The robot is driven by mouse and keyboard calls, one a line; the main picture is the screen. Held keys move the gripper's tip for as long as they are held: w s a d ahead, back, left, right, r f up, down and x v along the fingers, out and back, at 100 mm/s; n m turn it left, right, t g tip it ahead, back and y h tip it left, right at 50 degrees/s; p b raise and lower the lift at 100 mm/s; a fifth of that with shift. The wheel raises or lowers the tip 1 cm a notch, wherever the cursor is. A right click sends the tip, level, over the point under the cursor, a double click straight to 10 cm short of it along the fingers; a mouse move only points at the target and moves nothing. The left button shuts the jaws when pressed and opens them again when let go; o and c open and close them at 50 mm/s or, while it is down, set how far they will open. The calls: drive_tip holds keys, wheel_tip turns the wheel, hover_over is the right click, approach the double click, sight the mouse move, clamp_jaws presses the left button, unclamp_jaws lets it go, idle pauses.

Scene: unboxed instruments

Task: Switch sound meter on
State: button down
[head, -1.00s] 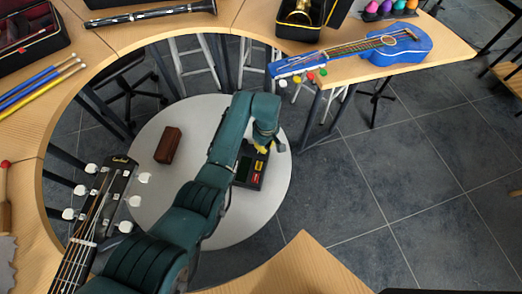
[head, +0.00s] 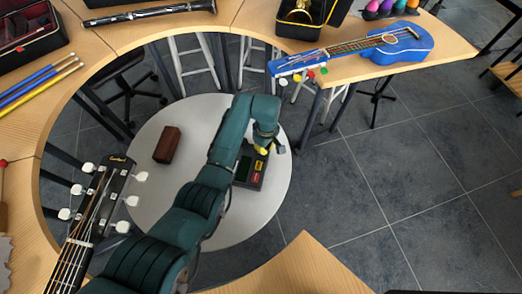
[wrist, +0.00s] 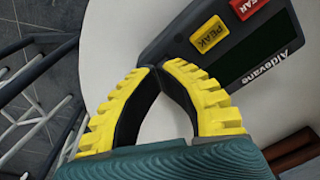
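The sound meter (head: 250,172) is a dark grey box lying on the round white table, partly hidden by my arm in the head view. In the wrist view the meter (wrist: 245,50) shows a yellow PEAK button (wrist: 209,35), a red button (wrist: 246,6) partly cut off, a dark screen and the name Aldevane. My gripper (wrist: 151,70) has yellow ridged fingers whose tips meet at the meter's near corner, with nothing seen between them. I cannot tell whether the tips touch the meter. In the head view my gripper (head: 263,150) is over the meter's far end.
The round white table (head: 265,212) also carries a brown block (head: 167,145) at left. A curved wooden table (head: 60,110) surrounds it with a guitar headstock (head: 115,175), a blue guitar (head: 385,45) and drumsticks. Stools stand behind.

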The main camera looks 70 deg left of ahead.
drive_tip(key=shift+f+b, duration=0.75)
drive_tip(key=shift+f, duration=0.35)
idle(0.3)
wheel_tip(320, 180, up, 7)
drive_tip(key=p, duration=0.7)
drive_tip(key=shift+r+p, duration=0.1)
drive_tip(key=shift+p, duration=0.2)
